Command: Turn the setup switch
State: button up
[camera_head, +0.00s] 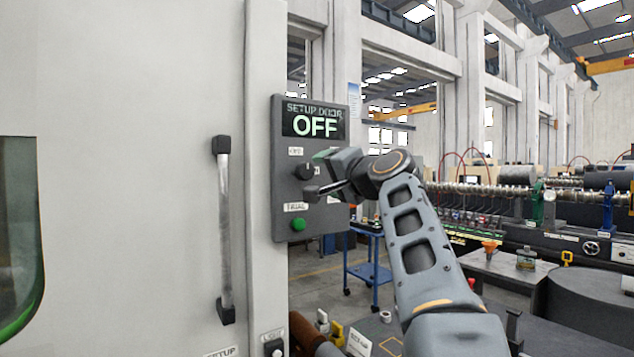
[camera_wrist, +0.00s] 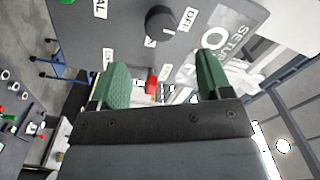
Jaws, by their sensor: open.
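The dark grey control panel (camera_head: 283,190) is on the pale machine front, with a lit display (camera_head: 313,122) reading "SETUP DOOR OFF". A black rotary switch (camera_head: 304,171) is on the panel below the display. In the wrist view the black switch (camera_wrist: 160,22) shows at the top centre, beyond the fingertips, beside an "OFF" label (camera_wrist: 190,18). My gripper (camera_head: 318,173) is in front of the panel's right part, close to the switch. In the wrist view my gripper (camera_wrist: 166,66) has its green fingers spread apart with nothing between them. The switch appears clear of both fingers.
A green button (camera_head: 299,225) is low on the panel. A vertical door handle (camera_head: 224,230) is to the left. A red piece (camera_wrist: 151,82) shows below the switch in the wrist view. A blue cart (camera_head: 368,268) and a long machine stand behind, at right.

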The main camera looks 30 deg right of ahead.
jog(key=shift+s+d, duration=0.15)
jog(key=shift+s, duration=1.05)
notch_tip(320, 180, down, 23)
jog(key=n+g+h, duration=0.2)
jog(key=n+g, duration=0.1)
jog(key=g, duration=0.4)
jog(key=s+a+f+n+g+p, duration=0.2)
jog(key=s+a+f, duration=0.5)
jog(key=f, duration=0.4)
jog(key=s+a+f+n+g+p, duration=0.2)
jog(key=s+a+f+n+g, duration=0.3)
jog(key=s+f, duration=0.5)
jog(key=shift+a+f+n+g, duration=0.3)
jog(key=shift+a+f+n, duration=0.35)
jog(key=shift+a, duration=0.45)
